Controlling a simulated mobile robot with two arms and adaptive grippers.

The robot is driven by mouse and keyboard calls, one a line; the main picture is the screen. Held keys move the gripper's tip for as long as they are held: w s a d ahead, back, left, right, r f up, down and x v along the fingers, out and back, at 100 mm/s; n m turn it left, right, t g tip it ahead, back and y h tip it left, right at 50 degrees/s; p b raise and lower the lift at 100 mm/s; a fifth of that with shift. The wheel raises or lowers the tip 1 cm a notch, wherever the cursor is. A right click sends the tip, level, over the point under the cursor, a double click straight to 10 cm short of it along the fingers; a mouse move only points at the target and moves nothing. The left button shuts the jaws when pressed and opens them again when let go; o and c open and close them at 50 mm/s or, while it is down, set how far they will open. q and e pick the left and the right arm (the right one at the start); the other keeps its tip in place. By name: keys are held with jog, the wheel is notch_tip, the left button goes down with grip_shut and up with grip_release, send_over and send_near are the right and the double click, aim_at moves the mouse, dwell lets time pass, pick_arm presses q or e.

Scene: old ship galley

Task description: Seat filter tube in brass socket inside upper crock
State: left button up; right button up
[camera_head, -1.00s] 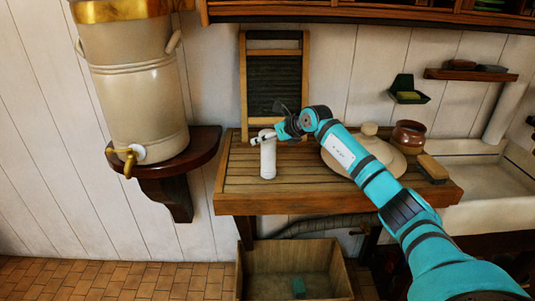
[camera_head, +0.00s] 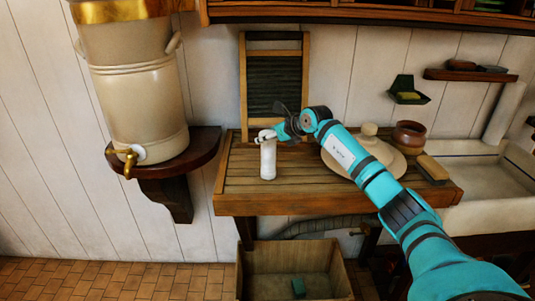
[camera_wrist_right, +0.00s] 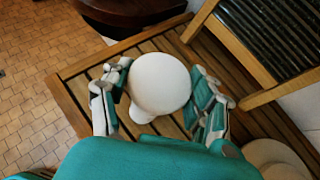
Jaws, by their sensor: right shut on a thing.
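The white filter tube (camera_head: 268,160) stands upright on the slatted wooden board. My right gripper (camera_head: 266,136) is shut on its upper end. In the right wrist view the tube's rounded white end (camera_wrist_right: 160,83) sits between the two fingers of the right gripper (camera_wrist_right: 160,92). The cream stoneware crock (camera_head: 135,85) stands on a dark shelf at the left, with a brass band (camera_head: 118,10) at its top and a brass tap low on its front. Its top opening and the brass socket inside are out of view. My left gripper is not in view.
The slatted board (camera_head: 240,190) also holds a washboard (camera_head: 273,80), a domed lid with a knob (camera_head: 385,155), a brown pot (camera_head: 409,136) and a brush (camera_head: 432,168). The dark shelf (camera_head: 205,150) is left of the board, across a gap. A wooden crate (camera_head: 260,255) is below.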

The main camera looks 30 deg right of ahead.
jog(key=shift+r+p, duration=1.55)
jog(key=shift+r, duration=1.05)
jog(key=shift+f, duration=0.15)
